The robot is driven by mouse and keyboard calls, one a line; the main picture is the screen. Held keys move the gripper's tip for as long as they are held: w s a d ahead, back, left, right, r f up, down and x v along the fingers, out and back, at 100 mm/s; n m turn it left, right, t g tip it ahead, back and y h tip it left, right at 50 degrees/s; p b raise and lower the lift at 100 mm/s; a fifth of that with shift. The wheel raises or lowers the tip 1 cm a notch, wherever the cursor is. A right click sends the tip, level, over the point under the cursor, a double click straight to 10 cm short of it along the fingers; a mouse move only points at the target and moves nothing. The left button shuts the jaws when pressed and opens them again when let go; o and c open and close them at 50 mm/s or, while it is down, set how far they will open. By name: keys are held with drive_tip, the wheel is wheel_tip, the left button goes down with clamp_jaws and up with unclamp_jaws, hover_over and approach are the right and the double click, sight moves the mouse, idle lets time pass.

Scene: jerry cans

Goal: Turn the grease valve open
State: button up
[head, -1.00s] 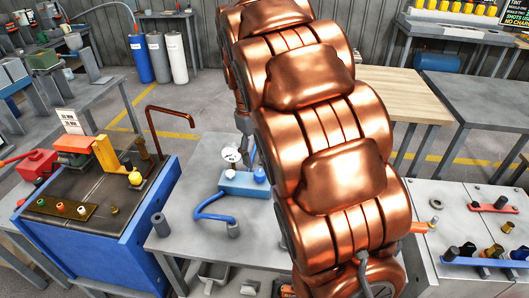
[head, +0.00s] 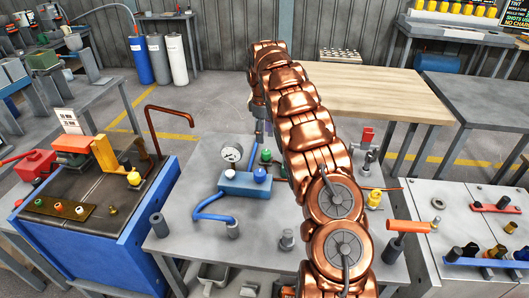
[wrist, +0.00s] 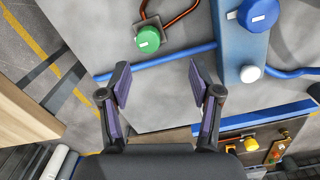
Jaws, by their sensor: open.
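No label tells me which valve is the grease valve. A green knob (head: 266,156) stands on the grey table, partly beside my arm; it also shows in the wrist view (wrist: 148,39) on a small square plate with a copper-coloured pipe. A blue knob (head: 260,174) sits on a blue block (head: 238,184); the wrist view shows that knob (wrist: 258,12) at the upper right. My gripper (wrist: 160,78) is open and empty. Its two fingers hang apart above the table, with the green knob beyond them, not between them. In the head view my arm hides most of the gripper.
A red valve (head: 367,135) and a yellow valve (head: 374,198) stand right of my arm. An orange-handled lever (head: 406,227) is at the right. The table's front left is mostly clear.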

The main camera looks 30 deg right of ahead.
sight(265, 151)
drive_tip(key=shift+w+d+f+n, duration=0.2)
drive_tip(key=shift+w+d+f, duration=0.2)
drive_tip(key=shift+f, duration=0.25)
drive_tip(key=shift+w+d+f+n, duration=0.2)
drive_tip(key=shift+w+d+f, duration=0.15)
drive_tip(key=shift+f, duration=0.25)
drive_tip(key=shift+f+p, duration=0.85)
drive_tip(key=shift+f, duration=2.95)
